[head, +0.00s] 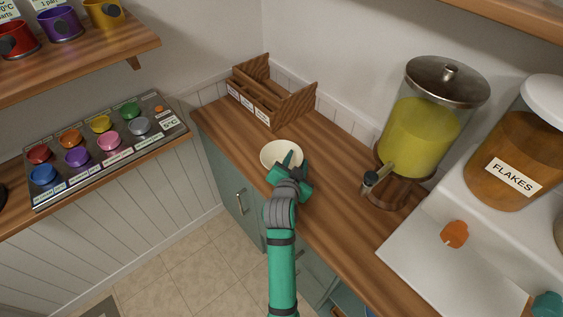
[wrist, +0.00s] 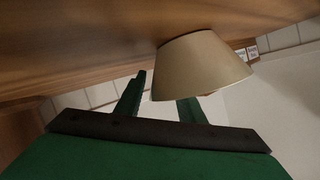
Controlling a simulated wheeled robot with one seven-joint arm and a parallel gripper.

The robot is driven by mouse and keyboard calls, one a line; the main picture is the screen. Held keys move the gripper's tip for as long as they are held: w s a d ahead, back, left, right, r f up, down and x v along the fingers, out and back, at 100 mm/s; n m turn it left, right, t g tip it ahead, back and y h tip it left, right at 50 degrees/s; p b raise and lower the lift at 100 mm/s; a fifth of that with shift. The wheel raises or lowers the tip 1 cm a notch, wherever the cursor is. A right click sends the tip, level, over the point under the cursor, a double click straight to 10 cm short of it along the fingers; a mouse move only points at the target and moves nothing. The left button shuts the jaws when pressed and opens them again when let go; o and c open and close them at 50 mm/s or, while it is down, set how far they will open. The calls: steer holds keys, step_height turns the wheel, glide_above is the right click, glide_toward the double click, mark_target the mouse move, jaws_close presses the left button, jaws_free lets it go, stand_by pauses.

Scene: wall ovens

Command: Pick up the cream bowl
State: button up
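The cream bowl (head: 270,153) stands upright on the wooden counter (head: 338,160), near the counter's left edge. My gripper (head: 295,162) is at the bowl's near right side, one finger reaching over the rim and the other outside it. In the wrist view the bowl (wrist: 203,66) appears upside down, its base against the counter. There my gripper (wrist: 161,90) is open, its two fingers apart. The bowl hides the tip of the right finger; the left finger shows beside the bowl. I cannot tell whether either finger touches the wall.
A wooden divided rack (head: 270,95) stands behind the bowl. A drink dispenser (head: 420,125) with a tap stands to the right. A white board (head: 440,265) and a flakes jar (head: 515,160) are farther right. A tray of small coloured pots (head: 100,150) is on the left.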

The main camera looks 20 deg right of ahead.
steer(key=shift+c, duration=0.7)
jaws_close()
